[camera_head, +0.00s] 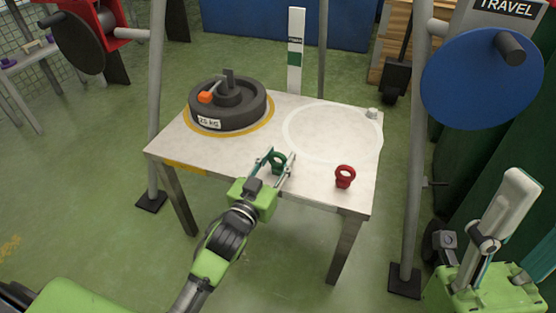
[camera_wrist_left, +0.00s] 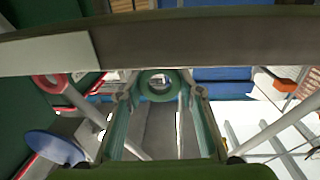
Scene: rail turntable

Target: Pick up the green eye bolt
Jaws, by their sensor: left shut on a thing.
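The green eye bolt (camera_head: 278,162) is near the front edge of the white-topped table (camera_head: 220,155). My left gripper (camera_head: 277,163) reaches in from the front, with one finger on each side of the bolt, and is shut on it. In the left wrist view the bolt's green ring (camera_wrist_left: 158,84) shows between the two fingers (camera_wrist_left: 158,100). Its lower part is hidden there, and I cannot tell whether it touches the tabletop.
A red eye bolt (camera_head: 345,177) stands on the table right of the green one. A dark 25 kg weight (camera_head: 228,106) with an orange part sits at the back left. A white ring mark (camera_head: 333,128) lies on clear tabletop. Grey posts flank the table.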

